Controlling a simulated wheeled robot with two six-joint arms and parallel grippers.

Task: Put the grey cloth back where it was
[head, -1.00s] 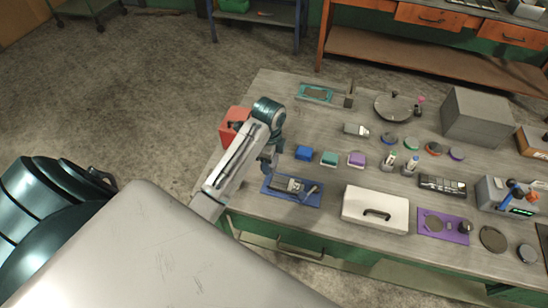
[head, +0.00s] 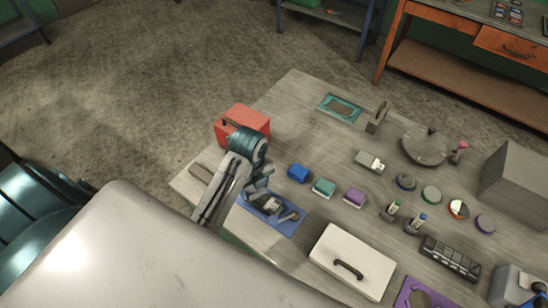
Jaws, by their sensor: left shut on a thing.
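My left gripper (head: 257,190) is over the left part of the grey table, at the near-left edge of a blue mat (head: 289,228). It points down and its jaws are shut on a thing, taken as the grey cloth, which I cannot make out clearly. The arm and wrist hide much of the grip. Dark grey items (head: 270,206) lie on the mat just right of the fingers; I cannot tell whether they touch the gripper. My right gripper is not in view.
A red box (head: 243,122) stands behind the wrist at the table's left edge. Blue (head: 298,173), teal (head: 324,187) and purple (head: 355,197) blocks stand right of the gripper. A white case (head: 353,258) is nearer. Table between the red box and teal-framed tray (head: 341,107) is bare.

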